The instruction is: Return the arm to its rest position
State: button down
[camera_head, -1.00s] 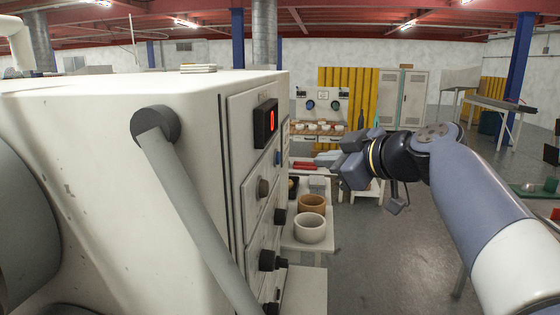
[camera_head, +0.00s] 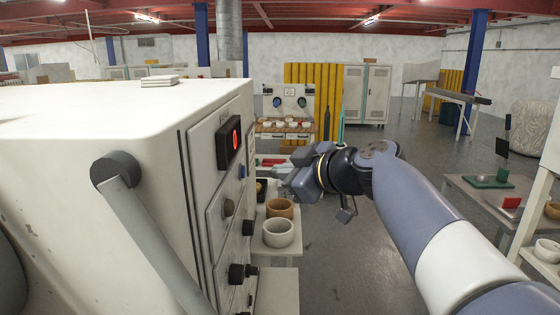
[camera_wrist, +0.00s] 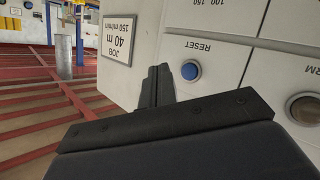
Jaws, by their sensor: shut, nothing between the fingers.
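My gripper (camera_head: 284,180) is shut and empty, held out in front of my arm near the right side of the white machine (camera_head: 80,115). In the wrist view its dark fingers (camera_wrist: 158,85) are together beside the machine's panel. My arm reaches in from the lower right in the head view.
The machine has a red display (camera_head: 236,138), black knobs and a grey lever (camera_head: 150,225). A brown bowl (camera_head: 280,208) and a pale bowl (camera_head: 278,233) stand on a bench beyond it. A table (camera_head: 470,195) with small items is at right. Open floor lies between.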

jog(key=shift+r+p, duration=0.25)
jog(key=shift+p, duration=0.15)
jog(key=shift+s+d+f+b, duration=0.1)
jog(key=shift+d+f+b, duration=0.05)
jog(key=shift+d+b, duration=1.05)
jog(key=shift+s+d+f+b, duration=0.1)
jog(key=shift+d+b, duration=0.7)
jog(key=shift+d, duration=0.8)
jog(key=a, duration=0.5)
jog(key=shift+w+a+f, duration=0.2)
jog(key=shift+f, duration=0.1)
jog(key=shift+b, duration=0.55)
